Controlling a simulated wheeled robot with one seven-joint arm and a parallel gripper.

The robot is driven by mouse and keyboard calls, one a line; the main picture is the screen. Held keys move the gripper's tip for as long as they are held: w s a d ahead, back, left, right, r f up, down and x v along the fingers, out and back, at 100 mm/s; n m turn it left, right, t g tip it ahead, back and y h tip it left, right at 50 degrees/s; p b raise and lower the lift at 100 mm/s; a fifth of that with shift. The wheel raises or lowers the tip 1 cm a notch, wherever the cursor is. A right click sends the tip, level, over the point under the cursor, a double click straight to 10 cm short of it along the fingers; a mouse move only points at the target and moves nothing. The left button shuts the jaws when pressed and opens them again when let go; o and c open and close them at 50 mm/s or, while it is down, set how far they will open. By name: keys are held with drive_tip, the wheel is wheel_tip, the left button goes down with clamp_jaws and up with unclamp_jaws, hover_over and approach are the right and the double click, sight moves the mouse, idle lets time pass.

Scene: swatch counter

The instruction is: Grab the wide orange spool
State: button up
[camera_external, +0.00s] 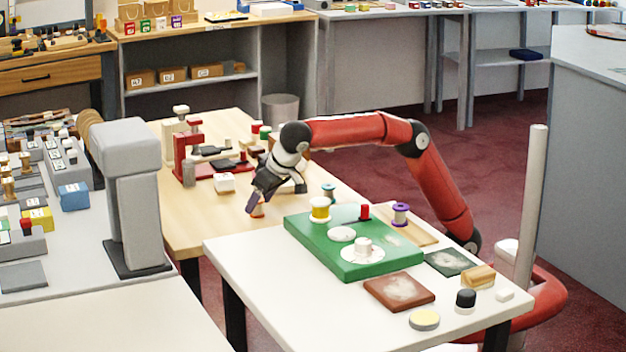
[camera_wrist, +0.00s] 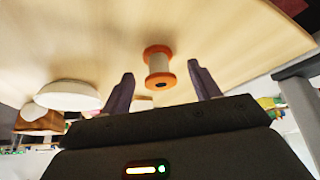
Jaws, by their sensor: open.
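The orange spool (camera_wrist: 159,67) has orange flanges and a pale wound middle. In the wrist view it lies between and just beyond the two purple fingertips of my gripper (camera_wrist: 160,88), with a gap on either side. My gripper is open and empty. In the external view my gripper (camera_external: 252,205) points down near the edge of the wooden table. The spool (camera_external: 258,210) shows there only in part beside the fingers, mostly hidden.
A white rounded object (camera_wrist: 68,95) is left of the gripper in the wrist view. A red machine (camera_external: 188,155) and a small white block (camera_external: 224,183) stand on the wooden table (camera_external: 190,235). A green board (camera_external: 345,268) with other spools is on the white table in front.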

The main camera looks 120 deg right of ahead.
drive_tip(key=shift+w+d+f, duration=0.15)
drive_tip(key=shift+d+f, duration=0.1)
drive_tip(key=shift+f, duration=0.2)
drive_tip(key=c, duration=1.1)
drive_tip(key=shift+o, duration=0.2)
drive_tip(key=shift+r, duration=0.1)
